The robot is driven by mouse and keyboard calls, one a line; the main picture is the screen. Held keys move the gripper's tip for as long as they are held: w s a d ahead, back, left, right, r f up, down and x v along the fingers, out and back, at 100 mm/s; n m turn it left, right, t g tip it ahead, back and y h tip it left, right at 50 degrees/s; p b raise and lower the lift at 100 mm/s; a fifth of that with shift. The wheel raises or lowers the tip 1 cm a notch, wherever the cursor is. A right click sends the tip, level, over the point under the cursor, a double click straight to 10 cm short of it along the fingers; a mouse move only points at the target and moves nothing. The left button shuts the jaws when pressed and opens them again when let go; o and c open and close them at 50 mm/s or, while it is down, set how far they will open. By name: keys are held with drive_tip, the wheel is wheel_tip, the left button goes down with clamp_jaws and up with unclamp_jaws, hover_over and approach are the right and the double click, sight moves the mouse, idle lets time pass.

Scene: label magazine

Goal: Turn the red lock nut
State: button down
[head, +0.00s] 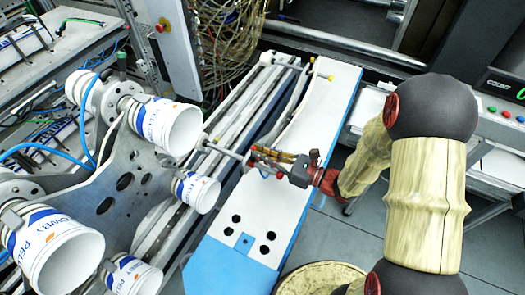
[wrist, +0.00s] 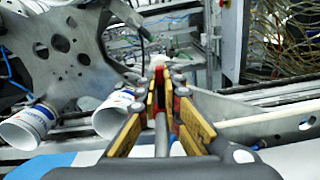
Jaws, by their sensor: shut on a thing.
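The red lock nut (head: 251,159) sits on a thin metal rod (head: 222,149) that reaches out over the white and blue panel from the left. My gripper (head: 262,162) comes from the right, with its yellow-padded fingers closed around the nut. In the wrist view, my gripper (wrist: 168,82) has its two fingers on either side of a bit of red, the lock nut (wrist: 182,91). The fingers hide most of the nut, and its thread cannot be made out.
Metal rails (head: 185,200) run beside the white panel (head: 310,120). Cables (head: 230,40) hang at the back. Grey floor (head: 335,230) shows at the lower right.

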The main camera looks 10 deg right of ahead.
drive_tip(key=shift+s+a+f+n, duration=0.1)
drive_tip(key=shift+s+a+n, duration=0.25)
drive_tip(key=shift+n, duration=0.55)
drive_tip(key=shift+s+d, duration=0.1)
drive_tip(key=c, duration=2)
unclamp_jaws()
drive_tip(key=shift+c, duration=0.2)
drive_tip(key=shift+o, duration=0.4)
drive_tip(key=v, duration=1.2)
